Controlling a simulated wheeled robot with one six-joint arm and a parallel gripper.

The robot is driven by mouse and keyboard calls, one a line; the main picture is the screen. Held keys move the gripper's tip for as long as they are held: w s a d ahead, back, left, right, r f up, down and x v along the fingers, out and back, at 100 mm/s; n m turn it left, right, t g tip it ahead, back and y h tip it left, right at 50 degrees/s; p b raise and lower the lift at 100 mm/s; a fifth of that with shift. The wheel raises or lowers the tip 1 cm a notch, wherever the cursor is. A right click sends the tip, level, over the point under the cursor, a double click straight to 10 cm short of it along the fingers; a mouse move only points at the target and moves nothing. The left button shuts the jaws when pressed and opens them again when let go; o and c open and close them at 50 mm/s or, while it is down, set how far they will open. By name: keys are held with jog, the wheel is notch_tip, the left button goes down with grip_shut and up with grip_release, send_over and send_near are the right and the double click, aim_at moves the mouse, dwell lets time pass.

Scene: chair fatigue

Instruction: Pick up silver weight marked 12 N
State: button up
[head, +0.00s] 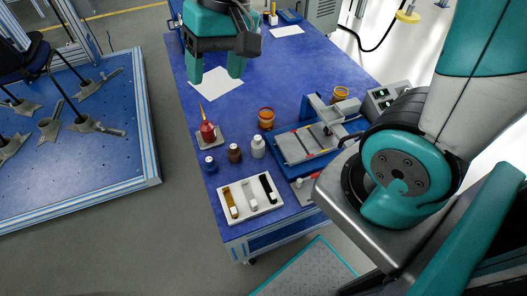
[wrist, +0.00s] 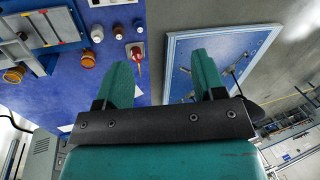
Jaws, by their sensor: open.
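A silver-white weight (head: 258,147) stands upright on the blue table, at the right end of a short row. It also shows in the wrist view (wrist: 97,34). Its marking is too small to read. A brown one (head: 235,153) and a blue one (head: 210,164) stand to its left. My gripper (head: 215,76) is open and empty, above the table and farther back than the row. In the wrist view its two teal fingers (wrist: 160,72) are spread apart, with nothing between them.
A red can with a thin spout (head: 208,131) stands behind the row. Amber jars (head: 266,119) and a blue-grey fixture (head: 305,142) are near the weight. A white tray (head: 250,208) lies in front. White paper (head: 216,90) lies behind. A blue platform (head: 75,165) stands left across the floor.

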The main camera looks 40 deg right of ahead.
jog(key=w+d+f+m+h+b, duration=0.1)
jog(key=w+d+f+m+b, duration=0.3)
jog(key=f, duration=0.3)
jog(key=w+d+f+m+b, duration=0.2)
jog(key=w+d+f+m, duration=0.2)
jog(key=w+f, duration=0.3)
jog(key=m+h+b, duration=0.2)
jog(key=m+b, duration=0.4)
jog(key=m, duration=0.3)
send_over(257, 138)
notch_tip(257, 138, down, 16)
jog(key=shift+m+g, duration=0.3)
jog(key=shift+m, duration=0.1)
jog(key=f, duration=0.6)
jog(key=f+b, duration=0.1)
jog(key=f, duration=0.5)
jog(key=shift+w+d+f, duration=0.1)
jog(key=shift+w+d, duration=0.05)
jog(key=shift+d, duration=0.05)
notch_tip(257, 138, down, 6)
jog(key=shift+r+b, duration=0.1)
jog(key=shift+b, duration=0.75)
grip_shut()
jog(key=shift+r, duration=0.15)
